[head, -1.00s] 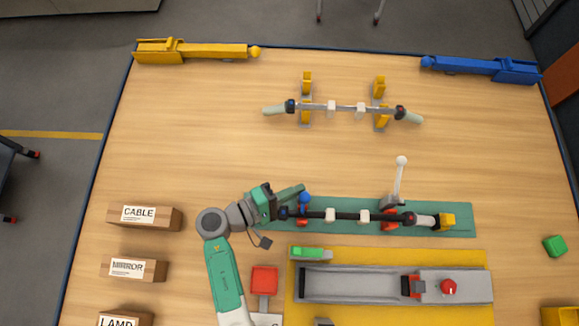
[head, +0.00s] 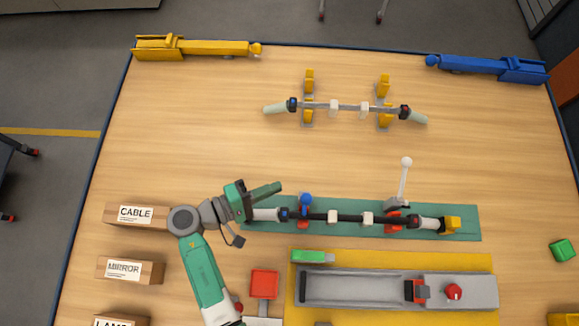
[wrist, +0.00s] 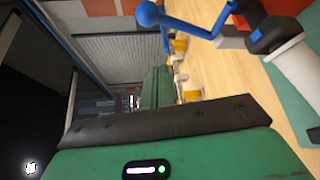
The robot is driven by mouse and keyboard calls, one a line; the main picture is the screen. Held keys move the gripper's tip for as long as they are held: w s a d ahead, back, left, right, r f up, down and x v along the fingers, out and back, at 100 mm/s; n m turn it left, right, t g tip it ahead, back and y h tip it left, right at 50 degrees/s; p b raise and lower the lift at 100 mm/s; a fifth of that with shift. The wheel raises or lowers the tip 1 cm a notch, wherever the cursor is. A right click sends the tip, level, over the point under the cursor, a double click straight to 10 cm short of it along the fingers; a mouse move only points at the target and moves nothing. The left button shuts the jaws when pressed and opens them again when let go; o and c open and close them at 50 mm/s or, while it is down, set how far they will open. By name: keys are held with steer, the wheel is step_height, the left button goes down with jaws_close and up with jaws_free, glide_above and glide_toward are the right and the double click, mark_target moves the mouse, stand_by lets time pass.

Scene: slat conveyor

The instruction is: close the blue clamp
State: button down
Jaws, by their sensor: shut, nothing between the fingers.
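The blue clamp (head: 305,205) is on the teal fixture plate (head: 460,213), at the left part of the black rod (head: 350,218). Its ball-ended lever points towards the far side in the head view; I cannot tell whether the clamp is locked. The wrist view shows the blue lever and ball (wrist: 148,14) at the top. My gripper (head: 280,186) is shut and empty, left of the blue ball and apart from it. A second clamp with a white lever (head: 404,180) stands further right on the plate, its lever raised.
A grey tray (head: 350,288) on a yellow base lies in front of the plate. Boxes labelled CABLE (head: 136,215) and MIRROR (head: 130,270) stand at the left. Another rod rests on yellow stands (head: 308,112) at the back. The table between is clear.

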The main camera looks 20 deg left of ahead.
steer(key=v, duration=0.4)
steer(key=shift+w, duration=0.1)
stand_by(0.4)
